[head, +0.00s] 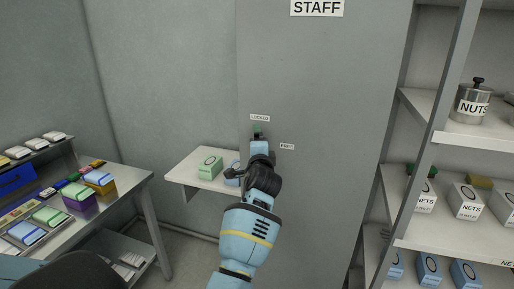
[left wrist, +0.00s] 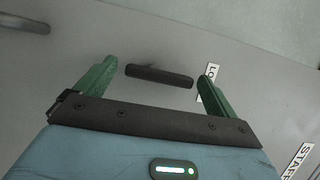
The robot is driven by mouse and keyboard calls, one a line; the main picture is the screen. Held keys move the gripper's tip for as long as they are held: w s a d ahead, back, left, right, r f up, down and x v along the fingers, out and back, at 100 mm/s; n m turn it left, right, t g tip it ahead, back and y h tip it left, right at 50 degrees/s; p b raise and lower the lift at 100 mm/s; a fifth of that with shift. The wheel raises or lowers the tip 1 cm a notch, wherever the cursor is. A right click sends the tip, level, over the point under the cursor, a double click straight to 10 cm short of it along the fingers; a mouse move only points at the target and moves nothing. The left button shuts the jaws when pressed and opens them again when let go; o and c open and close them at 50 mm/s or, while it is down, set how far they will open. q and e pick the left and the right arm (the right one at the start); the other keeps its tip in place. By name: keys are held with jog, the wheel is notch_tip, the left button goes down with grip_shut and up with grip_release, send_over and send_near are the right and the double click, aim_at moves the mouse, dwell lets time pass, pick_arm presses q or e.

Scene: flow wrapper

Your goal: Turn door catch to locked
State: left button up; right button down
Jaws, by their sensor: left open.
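The grey door (head: 325,90) carries a STAFF sign (head: 317,8), a small LOCKED label (head: 260,118) and a second small label (head: 287,146) lower right of it. My left gripper (head: 258,132) is in front of the door just below the LOCKED label and hides the catch in the head view. In the left wrist view the dark bar-shaped catch (left wrist: 158,76) lies between the green fingers of my open left gripper (left wrist: 160,69), with gaps at both ends. Its right end points toward the label (left wrist: 212,72), partly covered by a finger. My right gripper is not in view.
A dark bar (left wrist: 25,22) shows at the upper left of the left wrist view. A small shelf with a green box (head: 209,166) is left of the door. A loaded worktable (head: 125,182) stands left.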

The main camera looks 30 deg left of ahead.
pick_arm(q)
jog(key=shift+s, duration=0.1)
jog(key=v, duration=0.7)
jog(key=shift+s+d, duration=0.25)
dwell(0.5)
